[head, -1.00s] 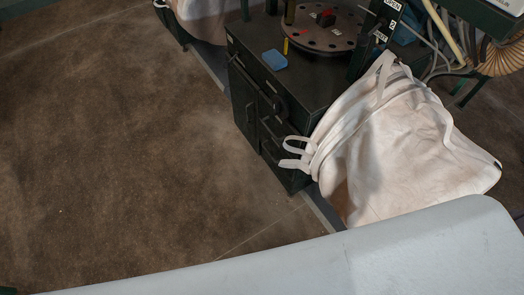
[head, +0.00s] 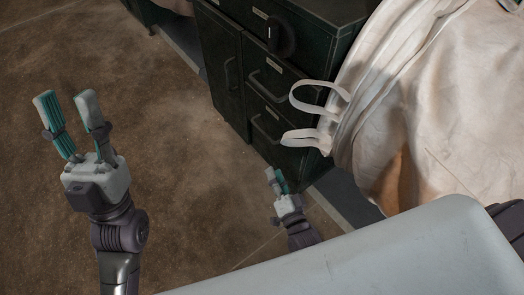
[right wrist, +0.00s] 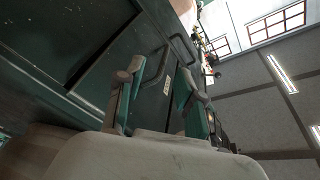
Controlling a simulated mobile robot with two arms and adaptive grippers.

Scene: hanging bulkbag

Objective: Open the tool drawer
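A dark green cabinet (head: 222,40) stands at the top middle of the head view. Its right part has stacked drawers with bar handles: an upper handle (head: 268,88) and a lower handle (head: 266,128). The labels are too small to read, so I cannot tell which is the tool drawer. The drawers look shut. My right gripper (head: 275,172) is low in front of the drawers, empty. In the right wrist view its fingers (right wrist: 161,72) are apart, with a drawer handle (right wrist: 157,68) beyond them, not gripped. My left gripper (head: 66,98) is open and empty over the floor.
A large white bulk bag (head: 450,90) hangs at the right; its loops (head: 318,98) hang in front of the drawers' right side. A black knob (head: 280,37) juts from the cabinet front. The brown floor (head: 180,130) left of the cabinet is clear.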

